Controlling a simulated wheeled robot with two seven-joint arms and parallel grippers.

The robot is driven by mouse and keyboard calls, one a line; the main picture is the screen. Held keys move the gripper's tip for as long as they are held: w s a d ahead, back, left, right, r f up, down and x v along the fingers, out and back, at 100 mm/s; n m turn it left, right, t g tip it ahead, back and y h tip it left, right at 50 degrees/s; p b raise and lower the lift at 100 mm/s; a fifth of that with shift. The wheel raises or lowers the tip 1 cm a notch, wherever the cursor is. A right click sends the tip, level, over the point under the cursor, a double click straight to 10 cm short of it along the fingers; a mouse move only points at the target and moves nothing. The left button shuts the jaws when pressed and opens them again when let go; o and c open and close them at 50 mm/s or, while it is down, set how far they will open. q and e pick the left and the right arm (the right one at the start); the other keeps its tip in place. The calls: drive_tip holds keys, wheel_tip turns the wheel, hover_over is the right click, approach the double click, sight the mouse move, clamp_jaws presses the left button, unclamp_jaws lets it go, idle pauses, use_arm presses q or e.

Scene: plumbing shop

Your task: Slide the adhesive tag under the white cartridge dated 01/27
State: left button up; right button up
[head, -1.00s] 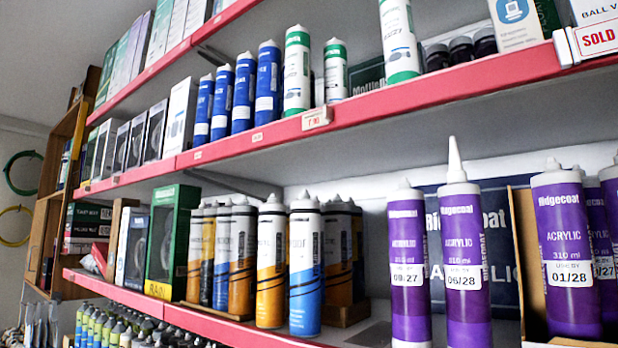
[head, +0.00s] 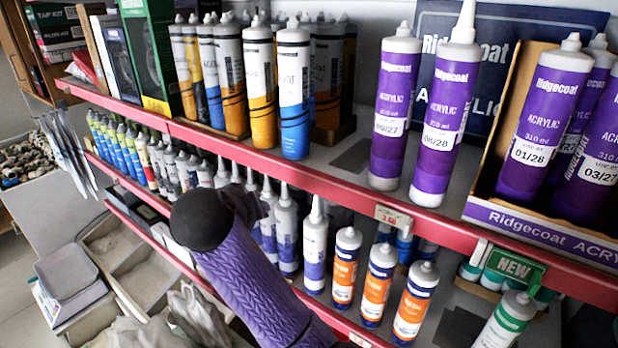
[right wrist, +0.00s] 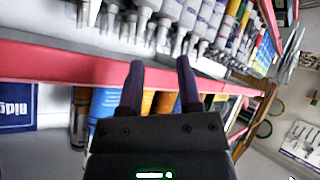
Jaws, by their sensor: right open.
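No white cartridge with a readable 01/27 date shows now. A loose adhesive tag cannot be picked out; a price tag (head: 394,217) is on the middle shelf's red rail. My right gripper (right wrist: 160,80) shows in the right wrist view with its two dark fingers apart and nothing between them. It is in front of a red shelf rail (right wrist: 55,67).
Orange-labelled cartridges (head: 380,285) and a green NEW sign (head: 513,266) are lower. My purple-sleeved arm (head: 255,270) crosses the lower shelf.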

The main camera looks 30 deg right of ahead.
wheel_tip(320, 180, up, 28)
drive_tip(key=s+m+h, duration=0.1)
drive_tip(key=m+h, duration=0.6)
drive_tip(key=s+r+m+g+h, duration=0.2)
drive_tip(key=s+r+m+h, duration=0.15)
drive_tip(key=s+r, duration=0.45)
drive_tip(key=w+p+x, duration=0.2)
drive_tip(key=p+x, duration=0.2)
drive_tip(key=x, duration=0.5)
drive_tip(key=shift+a+r+m+t+y, duration=0.2)
drive_tip(key=shift+r+m+t+y, duration=0.1)
drive_tip(key=shift+r+m+y, duration=0.05)
clamp_jaws()
drive_tip(key=shift+d, duration=0.1)
